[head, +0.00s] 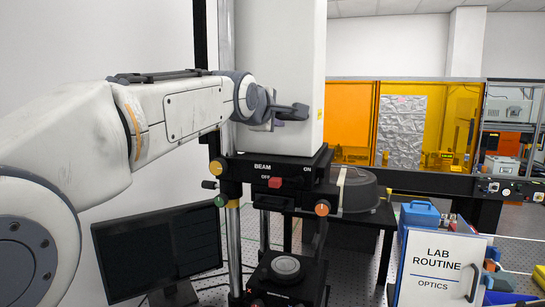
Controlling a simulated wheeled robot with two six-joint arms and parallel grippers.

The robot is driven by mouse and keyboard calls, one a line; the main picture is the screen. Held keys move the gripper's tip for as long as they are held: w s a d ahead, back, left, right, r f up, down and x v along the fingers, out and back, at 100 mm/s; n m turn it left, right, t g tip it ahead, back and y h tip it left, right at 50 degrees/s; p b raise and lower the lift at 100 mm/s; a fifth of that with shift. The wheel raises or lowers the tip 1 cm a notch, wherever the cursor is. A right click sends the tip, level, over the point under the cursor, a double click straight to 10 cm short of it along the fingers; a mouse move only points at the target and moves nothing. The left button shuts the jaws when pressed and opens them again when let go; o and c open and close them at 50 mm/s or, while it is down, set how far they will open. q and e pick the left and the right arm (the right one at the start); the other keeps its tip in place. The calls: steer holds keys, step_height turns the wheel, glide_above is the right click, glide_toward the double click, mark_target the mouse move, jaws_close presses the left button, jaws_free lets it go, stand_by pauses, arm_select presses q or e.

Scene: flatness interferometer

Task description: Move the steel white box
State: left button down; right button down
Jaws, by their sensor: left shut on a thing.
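The white box (282,45) is a tall, plain, upright housing in the upper middle of the head view. Its top is cut off by the picture's edge. It stands over the black BEAM control panel (245,166). My left gripper (293,112) is at the lower front of the white box, with its dark fingers pointing right. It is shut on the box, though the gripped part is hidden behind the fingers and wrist. My right gripper is not in view.
Below the panel is a black stage with a round grey disc (287,267). A dark monitor (158,250) stands at lower left. A dark round cover (355,188) sits to the right of the panel. A LAB ROUTINE board (437,270) and blue case (419,216) stand at right.

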arm_select(q)
steer(key=shift+r+p, duration=1.5)
steer(key=shift+r, duration=0.65)
steer(key=shift+r+p, duration=0.45)
steer(key=shift+r, duration=0.15)
steer(key=c, duration=0.8)
jaws_free()
steer(key=shift+f, duration=0.15)
steer(key=shift+f, duration=0.1)
